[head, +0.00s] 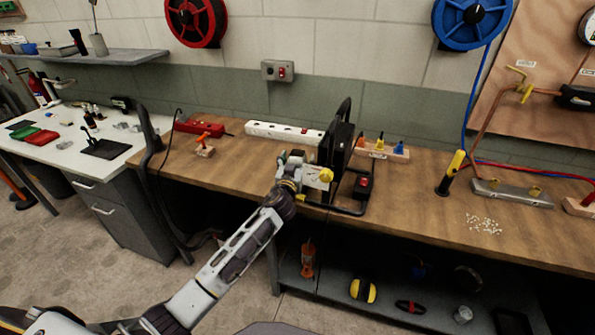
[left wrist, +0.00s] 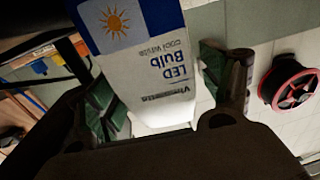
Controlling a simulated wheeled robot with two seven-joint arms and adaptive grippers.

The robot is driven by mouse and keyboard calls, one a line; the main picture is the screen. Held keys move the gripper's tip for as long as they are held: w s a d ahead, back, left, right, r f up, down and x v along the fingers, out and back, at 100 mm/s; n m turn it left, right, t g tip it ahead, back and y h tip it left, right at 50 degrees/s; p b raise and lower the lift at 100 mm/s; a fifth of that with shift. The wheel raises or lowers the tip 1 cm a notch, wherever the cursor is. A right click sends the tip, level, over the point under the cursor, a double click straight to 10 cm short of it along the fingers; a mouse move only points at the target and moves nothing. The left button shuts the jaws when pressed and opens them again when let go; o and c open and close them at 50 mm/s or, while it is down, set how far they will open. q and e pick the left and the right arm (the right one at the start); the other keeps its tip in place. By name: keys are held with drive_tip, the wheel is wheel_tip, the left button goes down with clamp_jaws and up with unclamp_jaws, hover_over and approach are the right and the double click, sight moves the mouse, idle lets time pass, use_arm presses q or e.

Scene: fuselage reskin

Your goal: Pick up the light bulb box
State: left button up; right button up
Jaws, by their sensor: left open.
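The light bulb box (left wrist: 150,62), white and blue with a sun picture and "LED Bulb" lettering, shows upside down in the left wrist view. It sits between the two green-padded fingers of my left gripper (left wrist: 160,85). The left finger is close to the box's side or touching it; I cannot tell which. The fingers stand apart and are not shut on the box. In the head view my left gripper (head: 298,170) is at the workbench beside a black framed device, and the box is hardly distinguishable there. My right gripper is not in view.
The wooden workbench (head: 410,215) holds a black upright device (head: 337,147) close to my gripper, a white power strip (head: 283,132), a rack with coloured-handled tools (head: 382,150) and a yellow-black torch (head: 450,174). A lower shelf holds yellow earmuffs (head: 362,291).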

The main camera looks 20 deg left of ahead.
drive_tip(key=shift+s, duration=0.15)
use_arm(q)
drive_tip(key=c, duration=1.1)
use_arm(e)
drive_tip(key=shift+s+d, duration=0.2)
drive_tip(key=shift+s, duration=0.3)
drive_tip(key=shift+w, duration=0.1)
use_arm(q)
drive_tip(key=shift+r, duration=0.8)
wheel_tip(320, 180, up, 8)
drive_tip(key=p, duration=0.1)
drive_tip(key=shift+r, duration=0.2)
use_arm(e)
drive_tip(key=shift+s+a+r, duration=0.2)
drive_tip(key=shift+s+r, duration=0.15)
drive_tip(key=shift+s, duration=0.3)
